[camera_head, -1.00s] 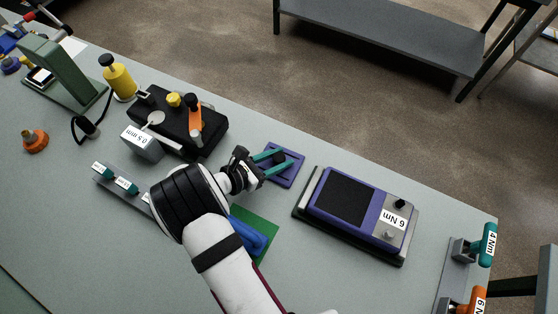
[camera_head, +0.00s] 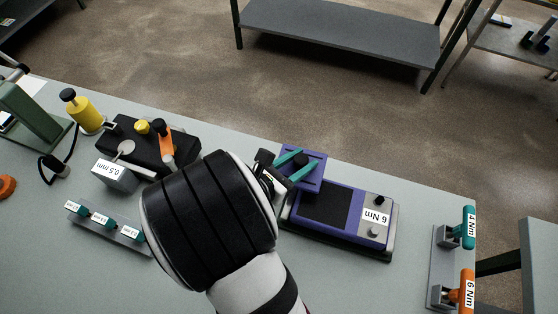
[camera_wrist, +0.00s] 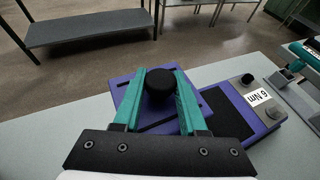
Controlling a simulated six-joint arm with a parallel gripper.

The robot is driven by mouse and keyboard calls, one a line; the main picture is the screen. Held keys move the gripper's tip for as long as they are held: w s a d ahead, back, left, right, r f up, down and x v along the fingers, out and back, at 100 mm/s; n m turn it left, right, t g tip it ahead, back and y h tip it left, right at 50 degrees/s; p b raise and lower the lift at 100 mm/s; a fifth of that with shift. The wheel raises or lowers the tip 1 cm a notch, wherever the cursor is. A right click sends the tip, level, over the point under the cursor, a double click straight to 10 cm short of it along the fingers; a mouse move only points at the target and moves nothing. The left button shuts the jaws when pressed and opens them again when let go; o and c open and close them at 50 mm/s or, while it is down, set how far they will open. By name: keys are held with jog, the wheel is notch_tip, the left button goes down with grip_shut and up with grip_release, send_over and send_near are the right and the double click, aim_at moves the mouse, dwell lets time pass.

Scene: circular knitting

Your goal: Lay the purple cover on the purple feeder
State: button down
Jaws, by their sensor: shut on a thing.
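The purple cover (camera_head: 316,180) is a square plate with a round black knob, which shows large in the wrist view (camera_wrist: 158,86). My gripper (camera_head: 309,164) has its teal fingers shut on the knob, one on each side, also in the wrist view (camera_wrist: 160,76). The cover looks raised and overlaps the far left end of the purple feeder (camera_head: 357,217) in the picture. The feeder is a purple box with a black top panel and a "6 Nm" label; it shows right of the cover in the wrist view (camera_wrist: 245,109). The exact gap between them cannot be told.
A black device (camera_head: 130,145) with a grey "0.5 mm" block (camera_head: 115,175) stands to the left. A grey rack (camera_head: 110,229) with teal pieces lies nearer. Teal and orange "4 Nm" and "6 Nm" handles (camera_head: 466,228) stand at the right edge.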

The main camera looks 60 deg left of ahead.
jog(key=r, duration=0.1)
send_over(325, 202)
jog(key=shift+a+r, duration=0.15)
jog(key=f, duration=0.4)
jog(key=shift+w+d+f, duration=0.1)
jog(key=shift+d, duration=0.15)
jog(key=shift+f, duration=0.15)
jog(key=shift+c, duration=2.3)
grip_release()
jog(key=shift+f, duration=0.15)
